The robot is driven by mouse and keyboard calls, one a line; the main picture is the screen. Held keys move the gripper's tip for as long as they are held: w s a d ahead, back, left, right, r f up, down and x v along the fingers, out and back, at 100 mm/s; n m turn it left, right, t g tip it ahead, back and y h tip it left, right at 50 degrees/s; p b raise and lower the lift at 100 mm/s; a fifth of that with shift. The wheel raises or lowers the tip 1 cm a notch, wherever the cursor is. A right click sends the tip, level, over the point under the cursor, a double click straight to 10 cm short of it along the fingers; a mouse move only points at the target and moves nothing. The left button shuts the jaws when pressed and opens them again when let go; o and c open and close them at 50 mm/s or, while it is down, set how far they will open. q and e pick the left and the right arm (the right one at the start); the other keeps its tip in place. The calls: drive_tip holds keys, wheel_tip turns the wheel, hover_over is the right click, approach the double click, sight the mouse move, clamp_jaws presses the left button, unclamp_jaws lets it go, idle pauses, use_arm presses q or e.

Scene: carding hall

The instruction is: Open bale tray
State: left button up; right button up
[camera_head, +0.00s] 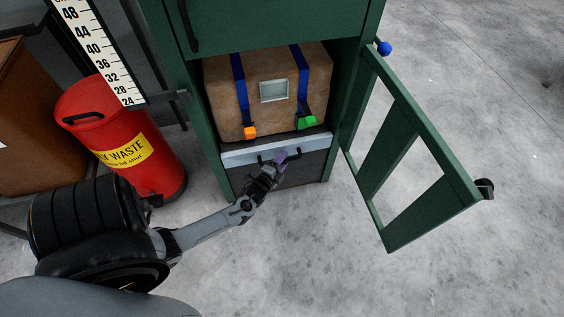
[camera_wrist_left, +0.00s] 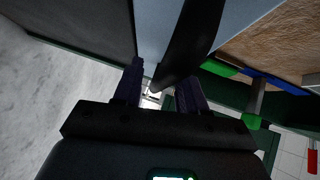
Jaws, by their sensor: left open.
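The bale tray (camera_head: 236,156) has a light grey front lip and sits low in the green cabinet (camera_head: 187,85). A brown bale (camera_head: 219,90) with blue straps rests on it. A black bar handle (camera_head: 293,153) is on the tray front; it also shows large in the left wrist view (camera_wrist_left: 190,40). My left gripper (camera_head: 280,160) is at the handle, its jaws open. In the left wrist view its two dark fingers (camera_wrist_left: 160,84) stand on either side of the handle's near end. Contact cannot be told. My right gripper is not in view.
The cabinet's green framed door (camera_head: 428,215) stands swung open to the right. A red waste bin (camera_head: 90,110) stands left of the cabinet, near a brown box (camera_head: 35,130) and a number scale (camera_head: 95,45). The grey floor in front is clear.

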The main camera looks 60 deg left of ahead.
use_arm(q)
clamp_jaws()
drive_tip(key=shift+r, duration=0.1)
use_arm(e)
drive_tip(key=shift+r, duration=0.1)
